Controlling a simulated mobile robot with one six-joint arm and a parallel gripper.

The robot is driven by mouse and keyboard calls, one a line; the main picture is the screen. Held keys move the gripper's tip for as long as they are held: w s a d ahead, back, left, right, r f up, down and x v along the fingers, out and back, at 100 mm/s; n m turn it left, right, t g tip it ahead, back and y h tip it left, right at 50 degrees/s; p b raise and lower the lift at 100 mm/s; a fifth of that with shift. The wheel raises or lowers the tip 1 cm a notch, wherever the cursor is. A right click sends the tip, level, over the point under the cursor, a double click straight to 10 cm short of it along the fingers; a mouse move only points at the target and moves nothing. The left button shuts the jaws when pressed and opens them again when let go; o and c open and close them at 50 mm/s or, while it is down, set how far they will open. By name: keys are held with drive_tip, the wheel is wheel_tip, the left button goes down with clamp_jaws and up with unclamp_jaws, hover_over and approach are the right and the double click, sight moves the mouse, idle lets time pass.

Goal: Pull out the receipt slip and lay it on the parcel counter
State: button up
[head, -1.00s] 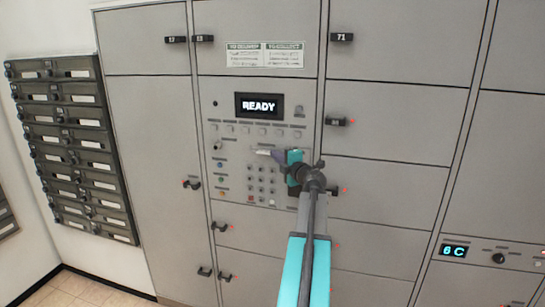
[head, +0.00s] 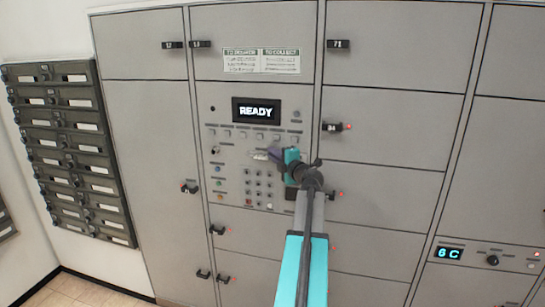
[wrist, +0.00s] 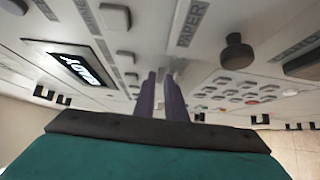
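The receipt slip (head: 260,155) shows as a small pale piece at the panel, just left of my fingertips in the head view. My gripper (head: 271,154) is teal with purple fingers and is at the panel, below the READY screen. In the wrist view my gripper (wrist: 160,85) points at the panel near a PAPER label, with a narrow gap between its two fingers. The slip is hard to make out there, and I cannot tell whether the fingers touch it. The parcel counter is not identifiable in either view.
The READY screen (head: 256,110), a row of buttons and a keypad (head: 259,188) surround my gripper. Grey locker doors with black handles (head: 332,127) fill the wall. Dark mailboxes (head: 70,150) hang at the left. A 6 C display (head: 449,254) is at the lower right.

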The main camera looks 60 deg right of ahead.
drive_tip(key=shift+a, duration=0.1)
drive_tip(key=shift+s, duration=0.1)
drive_tip(key=b+v, duration=0.3)
drive_tip(key=v, duration=1)
drive_tip(key=shift+s+a+b, duration=0.25)
drive_tip(key=shift+s+b, duration=0.05)
drive_tip(key=shift+b, duration=0.05)
drive_tip(key=shift+w, duration=0.15)
